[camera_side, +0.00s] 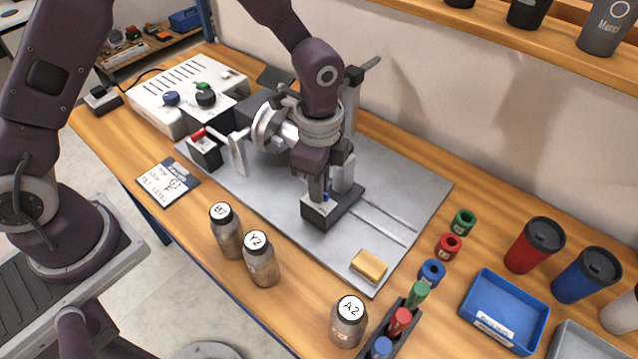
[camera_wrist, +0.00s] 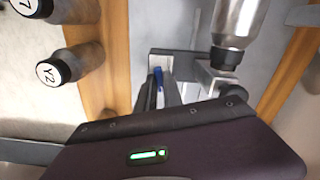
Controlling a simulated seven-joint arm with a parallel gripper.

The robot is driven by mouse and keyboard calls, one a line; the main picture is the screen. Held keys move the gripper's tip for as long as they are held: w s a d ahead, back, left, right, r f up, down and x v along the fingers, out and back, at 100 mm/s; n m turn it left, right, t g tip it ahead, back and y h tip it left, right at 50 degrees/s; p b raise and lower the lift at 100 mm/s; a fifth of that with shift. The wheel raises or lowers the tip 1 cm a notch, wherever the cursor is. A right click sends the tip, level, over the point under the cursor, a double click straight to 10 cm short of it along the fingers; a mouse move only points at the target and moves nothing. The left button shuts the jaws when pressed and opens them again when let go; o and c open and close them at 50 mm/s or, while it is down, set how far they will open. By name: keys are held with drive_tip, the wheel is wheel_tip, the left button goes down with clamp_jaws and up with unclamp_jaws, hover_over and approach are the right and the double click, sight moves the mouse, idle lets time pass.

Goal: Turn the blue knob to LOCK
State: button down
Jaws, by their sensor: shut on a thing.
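A blue knob (camera_wrist: 158,75) sits on a small dark block with a pale front (camera_side: 318,212) on the grey plate. My gripper (camera_wrist: 159,92) points down over this block, and its two fingers are closed on either side of the knob. In the side view only a bit of the blue knob (camera_side: 326,198) shows beneath my gripper (camera_side: 324,188); the fingers cover the rest. The knob's pointing direction and any LOCK marking are too small or hidden to read.
Bottles marked B7 (camera_side: 226,235) and Y2 (camera_side: 260,262) stand at the plate's front edge. A control box (camera_side: 205,85) with another blue knob (camera_side: 171,98) stands at the back left. The plate's right part is mostly clear.

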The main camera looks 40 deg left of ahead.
drive_tip(key=n, duration=1.1)
drive_tip(key=shift+n, duration=1.9)
drive_tip(key=c, duration=1.5)
unclamp_jaws()
drive_tip(key=shift+r, duration=0.1)
wheel_tip(320, 180, up, 7)
